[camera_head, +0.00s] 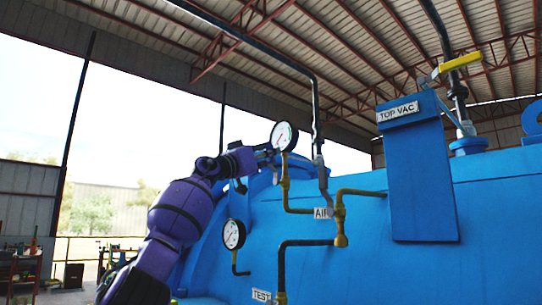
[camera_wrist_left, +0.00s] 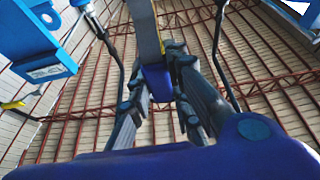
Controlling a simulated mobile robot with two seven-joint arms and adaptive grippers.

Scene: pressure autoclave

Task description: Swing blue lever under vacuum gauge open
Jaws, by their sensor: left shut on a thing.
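My purple left arm reaches in from the left in the head view, and its gripper (camera_head: 266,153) is at the upper round white gauge (camera_head: 284,136), just left of the brass pipe under it. In the left wrist view the two dark fingers (camera_wrist_left: 160,90) are closed around a blue piece, which looks like the blue lever (camera_wrist_left: 155,82). A grey and yellow stem rises behind it. The lever cannot be made out in the head view, where the gripper and gauge cover that spot. My right gripper is not in view.
A lower gauge (camera_head: 233,234) sits on the big blue vessel (camera_head: 350,260). Brass and black pipes (camera_head: 340,215) run close to the right of the gripper. A blue TOP VAC box (camera_head: 415,180) and a yellow handle (camera_head: 460,62) stand further right. Open space lies left.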

